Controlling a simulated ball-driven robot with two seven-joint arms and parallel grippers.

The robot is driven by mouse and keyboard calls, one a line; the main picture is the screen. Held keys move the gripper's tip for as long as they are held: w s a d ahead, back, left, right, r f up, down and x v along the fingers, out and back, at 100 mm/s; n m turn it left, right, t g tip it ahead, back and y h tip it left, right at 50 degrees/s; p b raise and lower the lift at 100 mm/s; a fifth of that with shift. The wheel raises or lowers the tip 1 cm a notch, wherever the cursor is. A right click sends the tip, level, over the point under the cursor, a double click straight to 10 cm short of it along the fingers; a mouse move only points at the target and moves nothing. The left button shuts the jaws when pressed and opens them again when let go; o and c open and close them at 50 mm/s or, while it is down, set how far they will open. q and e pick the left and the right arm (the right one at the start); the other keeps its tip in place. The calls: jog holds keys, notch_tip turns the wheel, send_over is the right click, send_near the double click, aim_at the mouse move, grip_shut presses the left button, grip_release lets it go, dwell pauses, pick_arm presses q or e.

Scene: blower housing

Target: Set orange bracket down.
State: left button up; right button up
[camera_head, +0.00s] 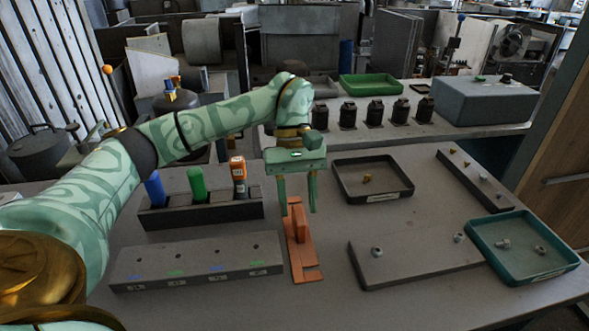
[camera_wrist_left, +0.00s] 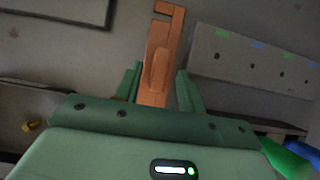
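The orange bracket (camera_head: 303,262) lies flat on the grey table, its long side pointing away from me and its raised rib facing up. It also shows in the left wrist view (camera_wrist_left: 160,52), reaching out between my fingers. My left gripper (camera_head: 298,212) is above the far end of the bracket, pointing down. Its two fingers are apart, one on each side of the bracket. In the left wrist view the gripper (camera_wrist_left: 160,88) shows a gap between the bracket and the right finger. The bracket's far end is partly hidden by the gripper. My right gripper is not in view.
A grey block with holes (camera_head: 198,264) lies left of the bracket. Behind it stands a dark rack (camera_head: 200,214) with blue, green and orange tools. A dark tray (camera_head: 372,195), a grey plate (camera_head: 415,258) and a teal tray (camera_head: 553,271) lie right.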

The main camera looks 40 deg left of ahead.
pick_arm(q)
jog(key=p+v, duration=0.2)
jog(key=v, duration=0.6)
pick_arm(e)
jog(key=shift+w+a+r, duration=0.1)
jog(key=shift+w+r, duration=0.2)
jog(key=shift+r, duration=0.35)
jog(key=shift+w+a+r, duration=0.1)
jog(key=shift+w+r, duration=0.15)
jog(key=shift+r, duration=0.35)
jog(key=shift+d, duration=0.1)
